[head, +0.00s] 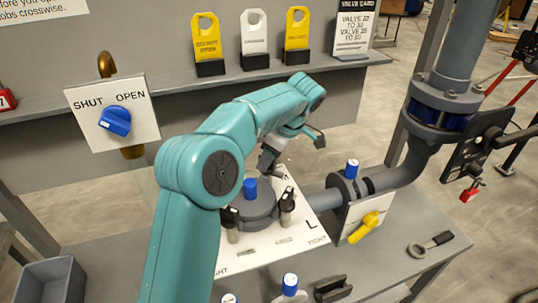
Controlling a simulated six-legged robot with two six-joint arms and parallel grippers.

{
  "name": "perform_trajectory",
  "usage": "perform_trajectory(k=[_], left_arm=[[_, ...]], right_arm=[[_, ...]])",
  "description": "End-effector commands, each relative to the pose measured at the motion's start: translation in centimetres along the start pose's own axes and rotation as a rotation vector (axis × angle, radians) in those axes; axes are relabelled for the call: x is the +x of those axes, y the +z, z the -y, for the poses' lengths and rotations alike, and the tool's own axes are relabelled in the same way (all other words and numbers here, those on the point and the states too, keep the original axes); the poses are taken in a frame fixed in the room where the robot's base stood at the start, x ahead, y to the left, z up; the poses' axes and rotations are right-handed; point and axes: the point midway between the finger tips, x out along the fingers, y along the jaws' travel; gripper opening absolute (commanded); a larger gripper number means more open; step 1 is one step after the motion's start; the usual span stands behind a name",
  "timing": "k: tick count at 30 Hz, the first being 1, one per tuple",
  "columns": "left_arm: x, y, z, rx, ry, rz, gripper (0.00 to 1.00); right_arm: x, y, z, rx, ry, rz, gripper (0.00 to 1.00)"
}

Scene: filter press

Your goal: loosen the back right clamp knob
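The filter press has a dark grey round housing (256,212) with a blue cap (250,187) on top, on a white plate (262,262) marked with TIGHT labels. Two black clamp knobs show at its near side, one at the left (230,216) and one at the right (288,199). My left gripper (268,163) points down at the far right side of the housing. Its fingers are small and dark there; I cannot tell whether they touch a knob. The back right knob is not clearly seen, and my arm covers the back left area. My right gripper is out of view.
A pipe with a blue-capped valve and yellow handle (365,227) stands right of the press. A SHUT/OPEN panel with a blue knob (115,121) is at the left. A wrench (430,244) and a black clip (332,289) lie on the bench. Tags stand on the shelf.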

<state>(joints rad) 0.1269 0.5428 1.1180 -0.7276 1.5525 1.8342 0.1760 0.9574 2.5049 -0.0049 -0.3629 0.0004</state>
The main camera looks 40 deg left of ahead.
Motion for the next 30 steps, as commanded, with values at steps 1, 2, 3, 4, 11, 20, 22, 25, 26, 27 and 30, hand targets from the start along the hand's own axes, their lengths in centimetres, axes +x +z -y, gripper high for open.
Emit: perform_trajectory(k=[1,2,3,4,11,20,22,25,26,27,30], left_arm=[[-0.1,0.0,0.0,0.0,0.003,0.0,0.45],[-0.1,0.0,0.0,0.0,0.004,0.0,0.45],[-0.2,0.0,-0.1,0.0,0.005,0.0,0.45],[-0.3,-0.1,-0.1,0.0,0.006,0.0,0.45],[-3.2,-0.1,-0.2,0.0,0.012,0.001,0.45],[-11.6,-0.2,-0.3,0.0,0.007,0.001,0.45],[-13.2,-0.3,-0.3,0.001,0.006,0.001,0.45],[-14.9,-0.3,-0.3,0.001,0.003,0.002,0.45],[-15.3,-0.3,-0.3,0.001,0.002,0.002,0.45],[-15.7,-0.2,-0.3,0.002,0.002,0.002,0.45],[-16.2,-0.2,-0.3,0.002,0.0,0.001,0.45]], right_arm=[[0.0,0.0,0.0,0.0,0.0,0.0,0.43],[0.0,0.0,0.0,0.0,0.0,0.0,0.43],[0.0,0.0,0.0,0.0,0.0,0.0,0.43],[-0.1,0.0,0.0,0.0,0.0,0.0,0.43],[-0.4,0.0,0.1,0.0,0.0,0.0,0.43],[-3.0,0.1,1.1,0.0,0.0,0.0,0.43],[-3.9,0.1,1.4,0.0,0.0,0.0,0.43],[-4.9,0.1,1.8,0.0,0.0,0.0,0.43],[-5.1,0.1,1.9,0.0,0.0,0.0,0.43],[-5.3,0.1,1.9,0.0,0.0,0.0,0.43],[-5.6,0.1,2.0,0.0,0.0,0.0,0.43]])
